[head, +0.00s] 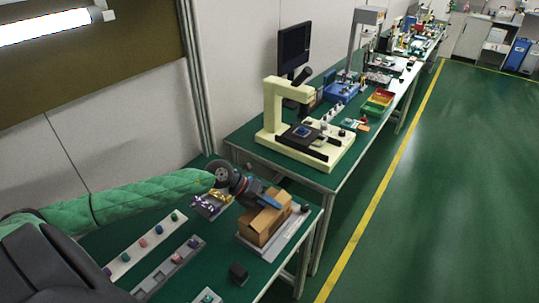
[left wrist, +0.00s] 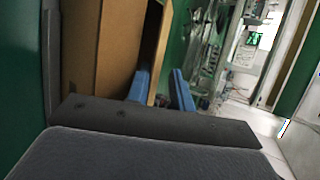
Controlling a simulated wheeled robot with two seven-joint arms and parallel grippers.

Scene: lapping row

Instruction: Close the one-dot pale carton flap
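A brown carton (head: 262,222) stands on a grey base plate (head: 279,242) at the near end of the green bench. My left gripper (head: 268,199) reaches in from the left, with its blue fingers at the carton's upper edge. In the left wrist view the carton (left wrist: 112,40) fills the upper left, and an upright cardboard edge, apparently a flap (left wrist: 161,50), shows beside it. The two blue fingertips (left wrist: 162,88) are apart, with the cardboard edge between them in the picture; contact cannot be told. No dot mark can be made out. My right gripper is out of view.
Pale and grey strips with coloured knobs (head: 145,243) lie on the bench left of the carton. A small black block (head: 238,272) sits in front. A cream microscope-like stand (head: 275,110) is on the bench behind. The green floor at right is clear.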

